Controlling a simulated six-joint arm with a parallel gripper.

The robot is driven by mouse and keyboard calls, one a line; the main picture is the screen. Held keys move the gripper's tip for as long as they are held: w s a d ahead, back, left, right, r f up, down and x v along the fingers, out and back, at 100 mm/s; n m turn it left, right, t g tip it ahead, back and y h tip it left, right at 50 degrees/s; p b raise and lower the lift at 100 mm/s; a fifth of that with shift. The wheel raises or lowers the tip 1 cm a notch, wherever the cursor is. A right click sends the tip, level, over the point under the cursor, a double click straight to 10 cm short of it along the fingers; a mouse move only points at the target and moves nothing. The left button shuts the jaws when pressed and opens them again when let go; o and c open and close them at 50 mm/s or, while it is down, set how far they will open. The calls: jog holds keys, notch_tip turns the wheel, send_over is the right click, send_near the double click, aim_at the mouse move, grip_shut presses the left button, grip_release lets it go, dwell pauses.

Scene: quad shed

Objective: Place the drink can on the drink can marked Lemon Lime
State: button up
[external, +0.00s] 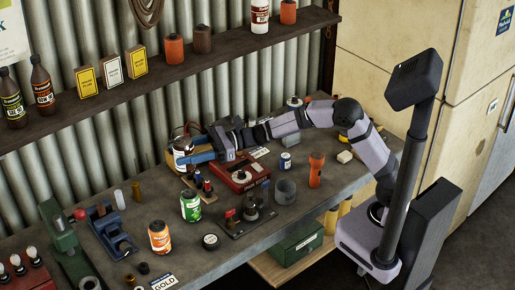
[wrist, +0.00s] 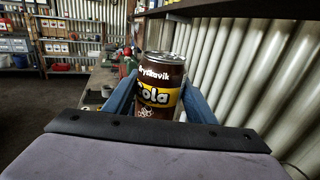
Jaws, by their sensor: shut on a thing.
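My gripper (external: 193,156) is shut on a brown drink can (wrist: 161,84) with a yellow band reading "ola", its blue fingers on either side. The can looks upright in the wrist view. In the external view the held can (external: 181,148) is partly covered by the fingers, above the back of the bench. A green can (external: 190,207) with a pale label stands upright on the bench, in front of and below the gripper. Its print is too small to read. An orange can (external: 159,237) stands to its left, nearer the front.
A red box (external: 241,177) sits under the arm, and a dark stand (external: 250,213) is right of the green can. A blue vise (external: 110,228) and a green tool (external: 60,228) are at left. The shelf (external: 165,75) and corrugated wall are behind.

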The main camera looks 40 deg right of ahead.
jog(key=shift+f+p, duration=1.35)
jog(key=shift+f, duration=3.55)
jog(key=shift+f, duration=0.15)
jog(key=o, duration=1.3)
jog(key=shift+d, duration=0.35)
jog(key=b+v, duration=0.5)
jog(key=v, duration=0.6)
jog(key=shift+s+d, duration=0.2)
